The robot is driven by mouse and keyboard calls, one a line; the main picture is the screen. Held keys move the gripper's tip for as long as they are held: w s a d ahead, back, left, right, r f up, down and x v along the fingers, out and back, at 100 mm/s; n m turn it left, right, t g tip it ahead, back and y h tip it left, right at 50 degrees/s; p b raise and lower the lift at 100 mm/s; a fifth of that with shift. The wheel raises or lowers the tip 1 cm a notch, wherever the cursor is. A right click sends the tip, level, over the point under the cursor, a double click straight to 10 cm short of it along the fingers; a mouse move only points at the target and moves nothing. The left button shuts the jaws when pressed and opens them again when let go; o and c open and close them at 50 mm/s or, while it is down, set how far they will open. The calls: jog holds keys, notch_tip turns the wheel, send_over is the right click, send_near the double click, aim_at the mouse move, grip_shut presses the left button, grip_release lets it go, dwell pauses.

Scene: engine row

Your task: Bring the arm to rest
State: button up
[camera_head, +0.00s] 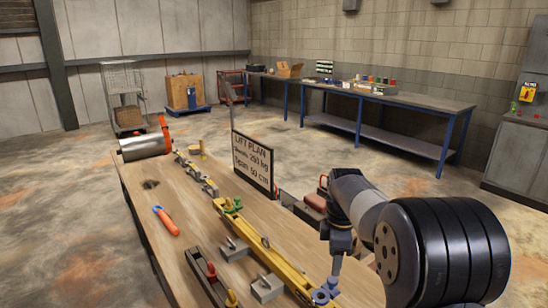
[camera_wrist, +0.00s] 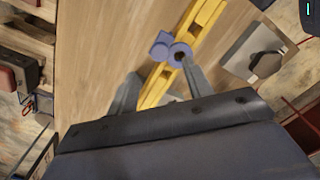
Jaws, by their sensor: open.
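My arm reaches in from the right of the head view, bent downward over the near right end of the wooden bench. My gripper (camera_head: 335,272) points down at a blue fitting (camera_head: 324,292) on the yellow beam (camera_head: 275,258). In the wrist view, the two fingers of my gripper (camera_wrist: 160,80) stand apart, on either side of the yellow beam (camera_wrist: 204,18). The blue fitting (camera_wrist: 166,48) shows just beyond the fingertips, close to the right finger. I cannot tell whether a finger touches it. Nothing is held between the fingers.
The wooden bench (camera_head: 180,215) also carries an orange-handled tool (camera_head: 166,222), a silver cylinder (camera_head: 146,146), grey blocks (camera_head: 267,287) and a lift plan sign (camera_head: 253,162). A long table (camera_head: 430,103) stands by the back wall. Open floor lies between.

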aim_at(331, 278)
notch_tip(331, 278, down, 6)
jog(key=shift+f, duration=0.1)
jog(key=shift+w+a+f, duration=0.1)
jog(key=shift+w+f, duration=0.05)
jog(key=shift+w+a, duration=0.2)
jog(key=shift+w, duration=0.15)
